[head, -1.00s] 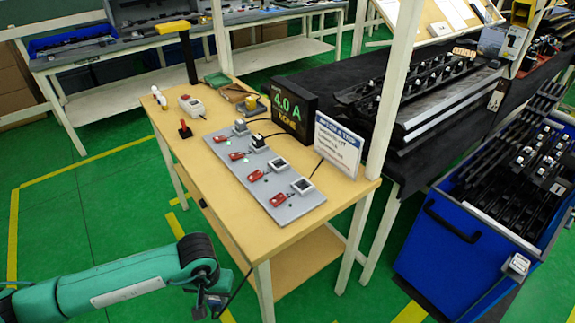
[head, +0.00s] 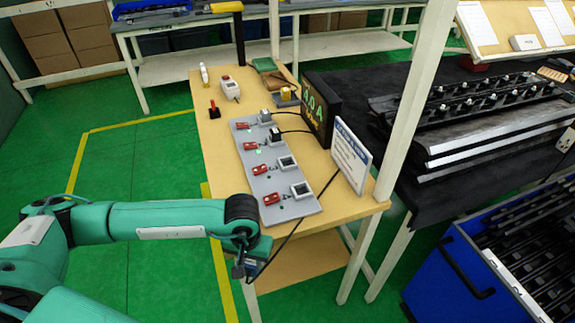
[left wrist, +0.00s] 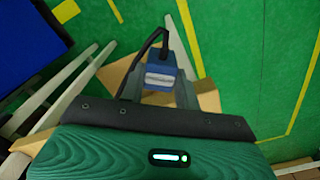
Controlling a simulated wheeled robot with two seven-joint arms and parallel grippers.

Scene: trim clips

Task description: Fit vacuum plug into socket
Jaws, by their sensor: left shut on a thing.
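My left gripper (head: 241,268) hangs just off the near end of the wooden bench, below its top. It is shut on a blue plug (left wrist: 161,76) with a pale front and a dark cable, clearest in the left wrist view. The cable (head: 303,219) runs up past the bench edge towards the sign. The grey socket panel (head: 250,182) lies on the bench with a row of sockets and red switches. The two far sockets hold plugs with cables. The third socket (head: 287,162) and the nearest socket (head: 301,189) look empty. My right gripper is not in view.
A black display box (head: 320,108) and a white sign (head: 351,155) stand right of the panel. A white post (head: 412,100) rises at the bench's right edge. A white box with a red button (head: 230,88) and a red lever (head: 213,110) stand at the far left.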

